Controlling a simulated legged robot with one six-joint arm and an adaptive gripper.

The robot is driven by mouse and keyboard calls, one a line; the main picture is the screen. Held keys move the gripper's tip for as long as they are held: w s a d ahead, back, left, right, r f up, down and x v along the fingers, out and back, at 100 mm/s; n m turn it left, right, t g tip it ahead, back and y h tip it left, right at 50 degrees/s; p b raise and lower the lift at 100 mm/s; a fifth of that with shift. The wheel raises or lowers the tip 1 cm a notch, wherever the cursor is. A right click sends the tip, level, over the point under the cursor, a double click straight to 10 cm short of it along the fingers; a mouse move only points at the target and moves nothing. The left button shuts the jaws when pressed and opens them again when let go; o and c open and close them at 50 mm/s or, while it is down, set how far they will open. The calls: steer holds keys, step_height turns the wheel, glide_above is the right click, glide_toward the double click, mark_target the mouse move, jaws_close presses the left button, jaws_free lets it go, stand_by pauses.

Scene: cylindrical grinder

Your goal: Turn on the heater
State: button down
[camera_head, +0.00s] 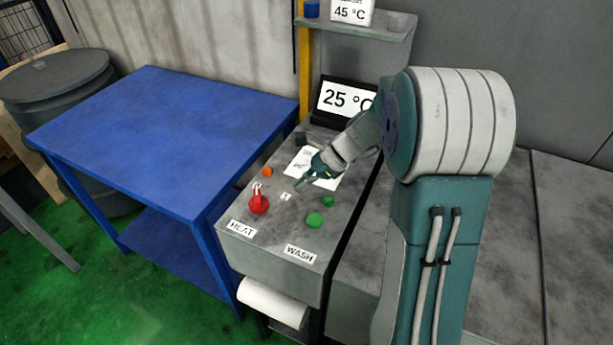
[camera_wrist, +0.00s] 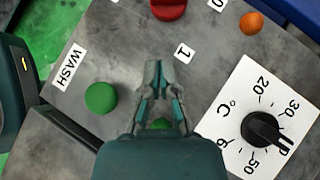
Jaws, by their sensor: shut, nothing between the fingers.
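The red switch (camera_head: 259,204) sits by the HEAT label (camera_head: 242,228) at the left of the grey control panel. In the wrist view the red switch (camera_wrist: 168,9) is cut by the top edge. A "1" label (camera_wrist: 184,52) and a "0" label (camera_wrist: 218,4) lie near it. An orange lamp (camera_head: 267,171) is behind it. My gripper (camera_head: 299,185) is shut and empty over the panel, right of the red switch and apart from it. In the wrist view my gripper (camera_wrist: 160,95) points toward the "1" label.
A green button (camera_head: 314,219) stands by the WASH label (camera_head: 299,253), with a smaller green one (camera_head: 327,201) behind it. A black temperature dial (camera_wrist: 262,130) is on a white scale. A display (camera_head: 346,98) reads 25 °C. A blue table (camera_head: 160,130) at left is clear.

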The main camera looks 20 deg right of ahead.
mark_target(262, 205)
steer(key=x, duration=0.5)
steer(key=shift+w+a, duration=0.15)
steer(key=shift+a, duration=0.85)
steer(key=shift+w+a, duration=0.2)
steer(key=shift+a, duration=0.75)
steer(key=shift+d+r, duration=0.1)
steer(key=shift+d, duration=0.1)
steer(key=shift+s+m, duration=0.1)
steer(key=shift+m, duration=0.2)
